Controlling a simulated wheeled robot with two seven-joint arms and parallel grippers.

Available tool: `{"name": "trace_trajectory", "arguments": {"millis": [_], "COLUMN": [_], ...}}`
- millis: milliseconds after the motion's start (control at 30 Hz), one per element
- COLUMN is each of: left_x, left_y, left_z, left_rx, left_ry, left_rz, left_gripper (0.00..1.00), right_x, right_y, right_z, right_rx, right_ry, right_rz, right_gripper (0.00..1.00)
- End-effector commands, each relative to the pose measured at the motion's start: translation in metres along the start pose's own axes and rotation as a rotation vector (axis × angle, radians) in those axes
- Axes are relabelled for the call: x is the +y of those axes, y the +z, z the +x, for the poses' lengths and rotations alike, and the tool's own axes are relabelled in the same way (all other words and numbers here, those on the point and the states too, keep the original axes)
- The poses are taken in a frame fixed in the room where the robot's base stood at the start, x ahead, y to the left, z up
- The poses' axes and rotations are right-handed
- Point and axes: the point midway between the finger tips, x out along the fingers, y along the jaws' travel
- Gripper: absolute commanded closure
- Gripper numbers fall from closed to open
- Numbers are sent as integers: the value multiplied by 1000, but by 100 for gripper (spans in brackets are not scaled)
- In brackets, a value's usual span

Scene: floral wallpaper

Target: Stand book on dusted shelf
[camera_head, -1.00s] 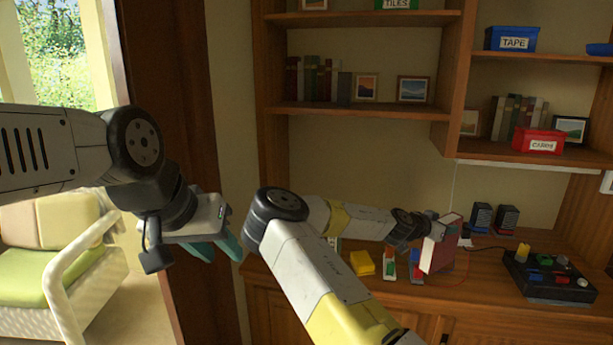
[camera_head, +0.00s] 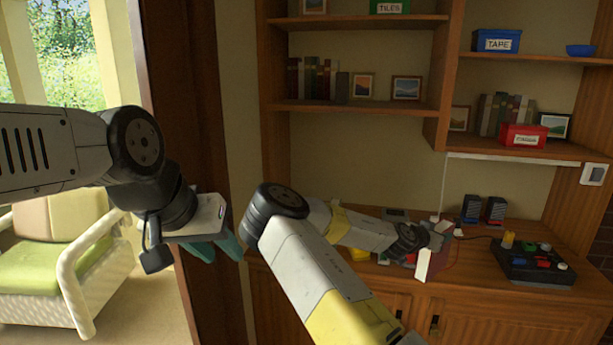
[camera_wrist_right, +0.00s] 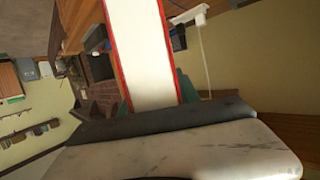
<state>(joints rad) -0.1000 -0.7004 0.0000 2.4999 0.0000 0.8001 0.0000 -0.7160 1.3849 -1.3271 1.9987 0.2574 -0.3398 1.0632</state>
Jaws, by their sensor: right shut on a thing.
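My right gripper (camera_head: 432,240) is shut on a book with a red cover and white pages (camera_head: 424,264), held over the counter. In the right wrist view the book's white page edge with red borders (camera_wrist_right: 148,55) stands between the teal fingers (camera_wrist_right: 156,100). The wooden shelf unit has a left middle shelf (camera_head: 350,109) carrying a row of books (camera_head: 312,78) and two framed pictures. A right shelf (camera_head: 560,151) holds more books (camera_head: 503,113). I cannot tell which shelf is the dusted one. My left gripper (camera_head: 216,248) is open and empty, off to the left.
A red box (camera_head: 523,137) and framed pictures share the right shelf. A blue TAPE box (camera_head: 497,40) sits above. The counter holds a black control box (camera_head: 533,262), two dark speaker-like blocks (camera_head: 483,210) and small items partly hidden by my right arm. An armchair (camera_head: 70,255) stands left.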

Motion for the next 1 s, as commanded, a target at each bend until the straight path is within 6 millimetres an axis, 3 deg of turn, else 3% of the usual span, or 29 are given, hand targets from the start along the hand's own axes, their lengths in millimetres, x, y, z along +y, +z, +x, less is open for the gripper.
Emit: {"name": "trace_trajectory", "arguments": {"millis": [267,467,800,1000], "left_x": [0,0,0,0], "left_y": [0,0,0,0], "left_z": [0,0,0,0], "left_rx": [0,0,0,0], "left_ry": [0,0,0,0], "left_rz": [0,0,0,0], "left_gripper": [64,64,64,64], "right_x": [-26,-63,-127,-148], "right_y": [23,28,-1,-24], "right_z": [-27,-67,-155,-198], "right_rx": [-1,0,6,8], "right_ry": [-175,-371,-687,-808], "right_rz": [-44,-99,-197,-240], "right_gripper": [100,100,100,100]}}
